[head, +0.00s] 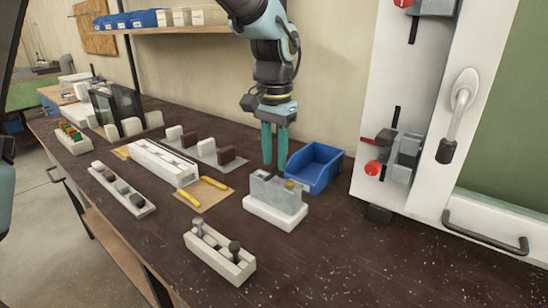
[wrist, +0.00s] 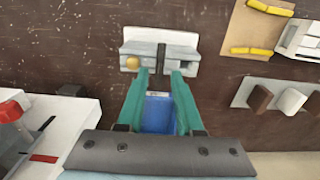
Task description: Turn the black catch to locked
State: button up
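A grey block (head: 273,194) stands on a white base (head: 276,213) on the bench, and it also shows at the top of the wrist view (wrist: 182,53). A narrow black piece, which looks like the catch (wrist: 160,58), lies across the middle of the block, pointing toward my gripper. A round brass knob (wrist: 132,62) is on the block, left of the catch in the wrist view. My gripper (head: 274,163) points down just above the block. Its two green fingers are apart, one on each side of the catch in the wrist view (wrist: 160,73). I cannot tell whether they touch it.
A blue bin (head: 315,169) stands close behind the block. A white panel (head: 383,85) with a red-knobbed clamp (head: 403,158) rises at the right. A holder with grey and dark pieces (head: 219,258) is in front; a white profile (head: 163,162) lies left. The front-right bench is clear.

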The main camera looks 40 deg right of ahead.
jog(key=shift+f, duration=0.65)
grip_shut()
dwell(1.0)
